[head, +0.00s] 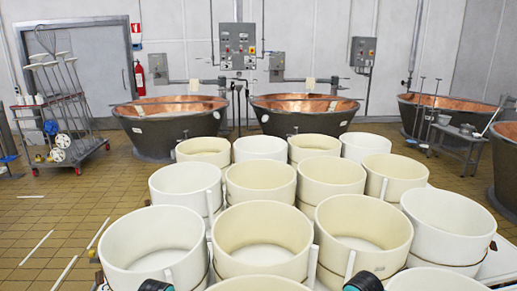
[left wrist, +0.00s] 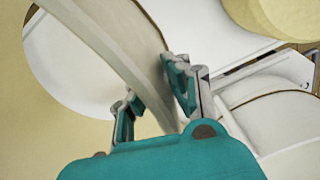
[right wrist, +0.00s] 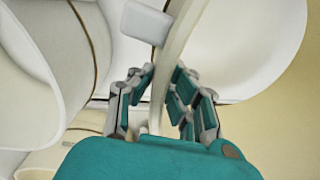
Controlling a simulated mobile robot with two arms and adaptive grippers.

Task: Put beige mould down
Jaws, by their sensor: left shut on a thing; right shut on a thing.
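A beige mould shows close up in the left wrist view (left wrist: 100,45) and the right wrist view (right wrist: 178,40), with a beige inner wall and a pale floor. My left gripper (left wrist: 150,92) is shut on its wall, one finger inside and one outside. My right gripper (right wrist: 160,85) is shut on a wall in the same way.
Several white and beige moulds (head: 262,232) stand close together in rows ahead, on a white table (head: 498,268). Copper vats (head: 170,122) stand behind them. A tool trolley (head: 70,140) is at left, a metal stand (head: 458,140) at right. Tiled floor is open at left.

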